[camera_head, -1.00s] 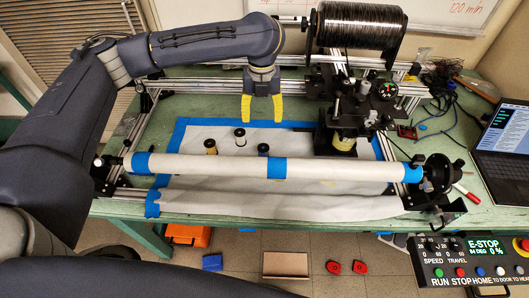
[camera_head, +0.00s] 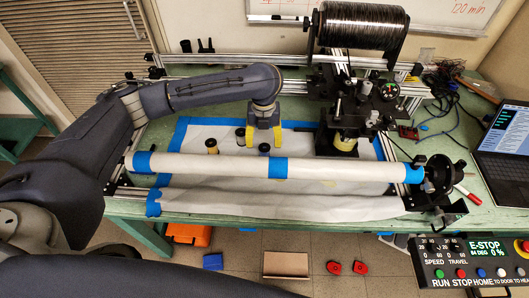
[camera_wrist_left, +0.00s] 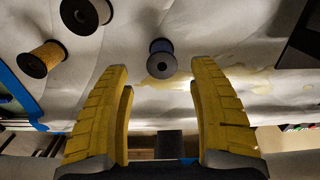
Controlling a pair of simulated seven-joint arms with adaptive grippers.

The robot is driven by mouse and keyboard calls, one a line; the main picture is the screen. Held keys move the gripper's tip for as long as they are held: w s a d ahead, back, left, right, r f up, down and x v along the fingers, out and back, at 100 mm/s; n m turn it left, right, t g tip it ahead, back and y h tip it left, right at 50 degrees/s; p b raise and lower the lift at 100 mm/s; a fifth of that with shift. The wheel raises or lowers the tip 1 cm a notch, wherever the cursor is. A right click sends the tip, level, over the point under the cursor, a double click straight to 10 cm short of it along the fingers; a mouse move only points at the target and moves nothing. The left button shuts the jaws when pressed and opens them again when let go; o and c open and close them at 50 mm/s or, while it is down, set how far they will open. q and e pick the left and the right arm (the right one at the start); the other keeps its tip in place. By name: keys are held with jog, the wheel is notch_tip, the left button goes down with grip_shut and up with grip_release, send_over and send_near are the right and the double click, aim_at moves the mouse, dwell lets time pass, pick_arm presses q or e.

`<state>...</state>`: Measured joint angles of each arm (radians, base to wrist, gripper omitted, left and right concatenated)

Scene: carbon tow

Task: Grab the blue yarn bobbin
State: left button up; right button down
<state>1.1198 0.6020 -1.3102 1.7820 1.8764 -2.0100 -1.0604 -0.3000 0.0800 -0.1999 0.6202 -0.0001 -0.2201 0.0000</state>
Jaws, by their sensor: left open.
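The exact height gap cannot be told. A tan-yellow bobbin (camera_wrist_left: 45,58) and a dark bobbin (camera_wrist_left: 87,14) stand to the left in the wrist view. My right gripper is not in view.
A white roller with blue tape (camera_head: 220,166) runs across the front of the sheet. A black winding mechanism (camera_head: 340,125) stands close to the right of my left gripper. Metal rails (camera_head: 210,60) cross the back. A laptop (camera_head: 503,145) sits at far right.

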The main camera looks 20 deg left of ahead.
aim_at(264, 149)
pick_arm(q)
jog(key=shift+w+d+f, duration=0.1)
jog(key=shift+f, duration=2.4)
jog(key=c, duration=1.2)
jog(key=shift+c, duration=0.3)
jog(key=shift+r, duration=0.15)
